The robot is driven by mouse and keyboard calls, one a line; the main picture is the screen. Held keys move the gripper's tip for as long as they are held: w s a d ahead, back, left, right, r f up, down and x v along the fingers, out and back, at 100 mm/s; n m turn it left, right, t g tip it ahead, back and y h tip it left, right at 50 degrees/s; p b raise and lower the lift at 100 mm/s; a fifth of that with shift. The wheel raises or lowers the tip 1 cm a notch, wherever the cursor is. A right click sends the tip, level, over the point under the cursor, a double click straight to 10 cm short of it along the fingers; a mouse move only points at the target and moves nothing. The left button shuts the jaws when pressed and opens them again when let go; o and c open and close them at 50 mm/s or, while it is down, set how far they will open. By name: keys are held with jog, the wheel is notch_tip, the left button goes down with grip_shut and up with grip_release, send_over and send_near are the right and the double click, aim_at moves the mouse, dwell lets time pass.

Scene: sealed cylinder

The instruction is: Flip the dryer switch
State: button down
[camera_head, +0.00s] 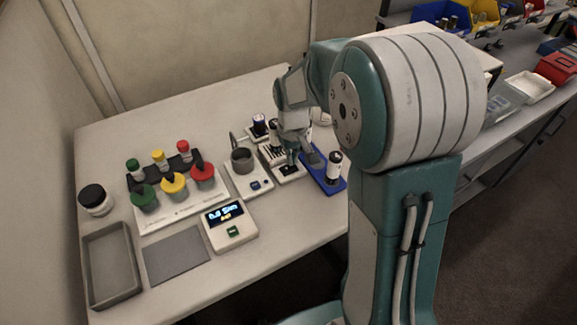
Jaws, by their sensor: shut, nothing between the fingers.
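A small white unit with dark slots (271,153) stands at the table's right side, and I take it for the dryer. Its switch is too small or too hidden to make out. My gripper (293,156) reaches down over the right part of this unit. It is shut and empty. The gripper and wrist cover part of the unit, and I cannot tell whether the fingertips touch it.
Left of the unit stands a grey cup on a white base (246,184). A blue tray (327,184) holds a dark-and-white cylinder (334,166) at right.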

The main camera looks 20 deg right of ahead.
jog(key=shift+f, duration=0.4)
jog(key=shift+r, duration=3.55)
jog(key=shift+s+r, duration=0.1)
jog(key=s+a+r+m+t, duration=0.1)
jog(key=s+r, duration=0.3)
jog(key=s, duration=0.6)
jog(key=s+r+m+t, duration=0.1)
jog(key=s+r+t, duration=0.3)
jog(key=s, duration=0.6)
jog(key=shift+s+a+r+t, duration=0.25)
jog(key=shift+s+a+t, duration=0.05)
jog(key=shift+s+a, duration=0.1)
